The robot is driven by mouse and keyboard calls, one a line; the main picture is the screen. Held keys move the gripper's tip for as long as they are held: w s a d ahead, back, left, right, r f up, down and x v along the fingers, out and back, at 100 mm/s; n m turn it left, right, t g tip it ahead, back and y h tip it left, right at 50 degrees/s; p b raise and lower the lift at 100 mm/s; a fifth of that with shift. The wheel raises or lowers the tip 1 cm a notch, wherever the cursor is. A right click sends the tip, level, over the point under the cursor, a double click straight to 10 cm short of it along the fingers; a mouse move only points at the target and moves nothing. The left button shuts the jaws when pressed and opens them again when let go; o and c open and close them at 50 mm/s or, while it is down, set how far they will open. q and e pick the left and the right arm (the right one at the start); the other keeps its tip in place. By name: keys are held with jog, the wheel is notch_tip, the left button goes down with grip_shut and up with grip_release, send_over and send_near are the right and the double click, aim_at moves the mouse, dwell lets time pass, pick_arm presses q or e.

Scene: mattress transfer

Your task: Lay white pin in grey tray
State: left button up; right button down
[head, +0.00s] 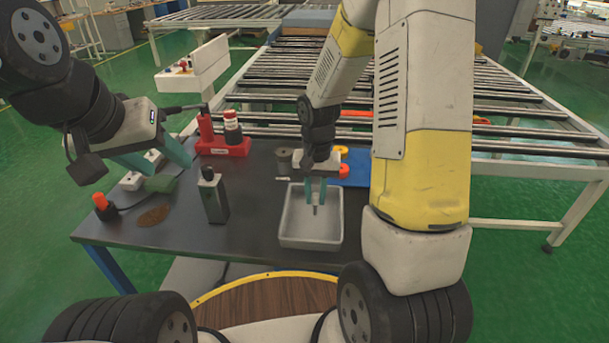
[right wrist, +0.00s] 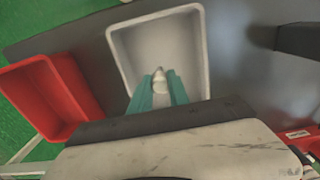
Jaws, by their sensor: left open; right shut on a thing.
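The grey tray (head: 338,225) lies on the dark table near its front right, and it fills the upper middle of the right wrist view (right wrist: 120,50). My right gripper (head: 316,200) points down over the tray. It is shut on the white pin (head: 316,210), whose tip shows between the teal fingers in the right wrist view (right wrist: 158,74). I cannot tell whether the pin touches the tray floor. The tray holds nothing else that I can see. My left gripper (head: 169,165) is open and empty above the table's left side.
A red bin (right wrist: 50,95) stands beside the tray in the right wrist view. A dark upright bottle (head: 213,195) stands left of the tray.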

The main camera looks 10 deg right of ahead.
jog(key=shift+w+d+f, duration=0.35)
jog(key=shift+w+f, duration=0.4)
jog(key=shift+w, duration=0.9)
jog(key=shift+w+d+f, duration=0.35)
jog(key=shift+w+f, duration=0.4)
jog(key=shift+w, duration=0.85)
jog(key=shift+w+d+f, duration=0.35)
jog(key=shift+w+f, duration=0.4)
jog(key=shift+w, duration=0.9)
jog(key=shift+f, duration=0.1)
jog(key=c, duration=1.3)
grip_release()
jog(key=shift+o, duration=0.2)
